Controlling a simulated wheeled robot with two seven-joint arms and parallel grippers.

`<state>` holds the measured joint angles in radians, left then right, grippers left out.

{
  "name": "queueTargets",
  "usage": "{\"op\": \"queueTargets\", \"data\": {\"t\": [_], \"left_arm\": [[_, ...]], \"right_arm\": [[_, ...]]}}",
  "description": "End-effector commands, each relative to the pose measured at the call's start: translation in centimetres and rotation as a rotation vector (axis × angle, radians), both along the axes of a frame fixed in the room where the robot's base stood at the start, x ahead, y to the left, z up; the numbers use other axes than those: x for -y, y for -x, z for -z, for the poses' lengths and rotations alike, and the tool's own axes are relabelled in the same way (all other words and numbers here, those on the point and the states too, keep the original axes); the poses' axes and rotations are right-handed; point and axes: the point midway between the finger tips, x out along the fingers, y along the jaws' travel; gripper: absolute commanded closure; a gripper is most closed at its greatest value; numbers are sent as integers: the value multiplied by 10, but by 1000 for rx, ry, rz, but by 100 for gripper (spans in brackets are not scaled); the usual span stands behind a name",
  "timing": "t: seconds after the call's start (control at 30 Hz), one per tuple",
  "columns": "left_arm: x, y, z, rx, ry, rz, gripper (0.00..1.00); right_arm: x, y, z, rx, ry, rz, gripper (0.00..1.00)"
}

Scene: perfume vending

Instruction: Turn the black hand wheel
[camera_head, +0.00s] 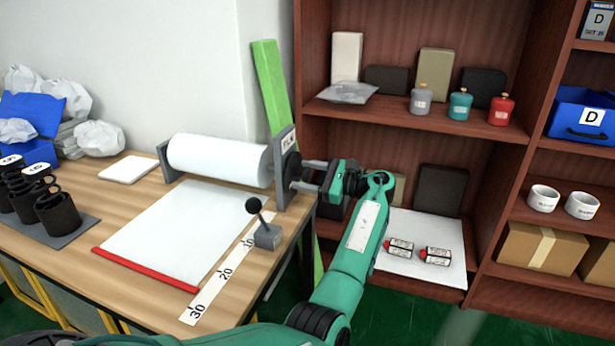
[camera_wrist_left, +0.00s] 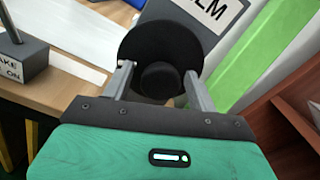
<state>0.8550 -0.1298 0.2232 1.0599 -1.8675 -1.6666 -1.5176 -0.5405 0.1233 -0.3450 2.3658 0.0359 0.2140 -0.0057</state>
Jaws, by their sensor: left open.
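The black hand wheel (camera_wrist_left: 150,42) is a round black disc with a raised hub (camera_wrist_left: 160,80), seen near the top middle of the left wrist view. In the head view, the wheel (camera_head: 292,170) is on the right end of the film roller, partly hidden by my left gripper (camera_head: 306,174). My left gripper (camera_wrist_left: 160,78) is open, its fingers pointing at the wheel. The fingertips stand on either side of the hub, close to the disc. I cannot tell whether they touch it. My right gripper is not in view.
The white film roll (camera_head: 220,160) lies across the table, with a sheet drawn forward to a red bar (camera_head: 145,270). A small lever box (camera_head: 267,236) stands near the right edge. A wooden shelf unit (camera_head: 310,60) with bottles and boxes stands close behind my left arm.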

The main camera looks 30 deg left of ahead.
Motion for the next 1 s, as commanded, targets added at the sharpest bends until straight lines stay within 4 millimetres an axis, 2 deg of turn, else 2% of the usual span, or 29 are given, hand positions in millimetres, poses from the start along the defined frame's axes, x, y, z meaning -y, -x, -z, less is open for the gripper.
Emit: {"op": "queueTargets", "data": {"t": [0.1, 0.13, 0.33, 0.73, 1.0], "left_arm": [[0, 0, 0, 0, 0, 0, 41], [0, 0, 0, 0, 0, 0, 45], [0, 0, 0, 0, 0, 0, 85], [0, 0, -1, 65, -18, 0, 85], [0, 0, -1, 252, -63, -1, 85]], "right_arm": [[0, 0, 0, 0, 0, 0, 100], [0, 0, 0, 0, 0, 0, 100], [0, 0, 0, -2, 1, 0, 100], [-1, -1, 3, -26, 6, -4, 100], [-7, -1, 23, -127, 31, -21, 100]]}}
